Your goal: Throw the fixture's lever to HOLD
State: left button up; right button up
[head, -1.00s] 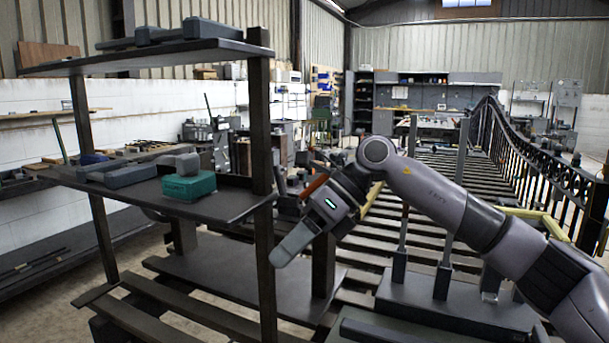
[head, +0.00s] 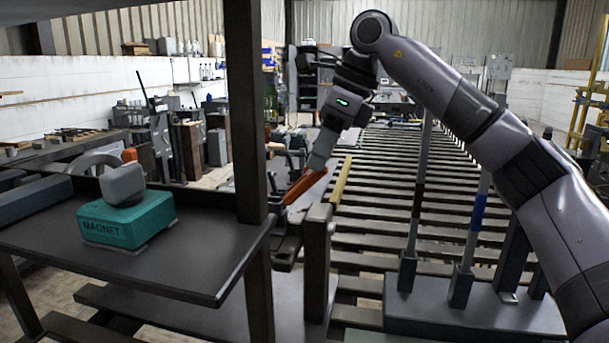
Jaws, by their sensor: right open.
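An orange bar (head: 305,187), which looks like the lever, slants up to the right in the middle of the head view. No HOLD marking can be read. My right gripper (head: 317,163) points down at the upper end of the bar, with a grey finger overlapping or just above it. I cannot tell whether they touch. The gripper is open, though the gap between its fingers is hard to see. The fixture's body behind the bar is partly hidden by the dark shelf post. My left gripper is not in view.
A dark shelf (head: 140,262) at the left holds a teal block marked MAGNET (head: 127,219). Its upright post (head: 248,130) stands just left of the bar. A yellow bar (head: 340,182) is close on the right. A grey base (head: 470,308) with upright rods stands at the lower right.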

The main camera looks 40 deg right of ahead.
aim_at(311, 177)
jog(key=shift+x, duration=2.75)
grip_shut()
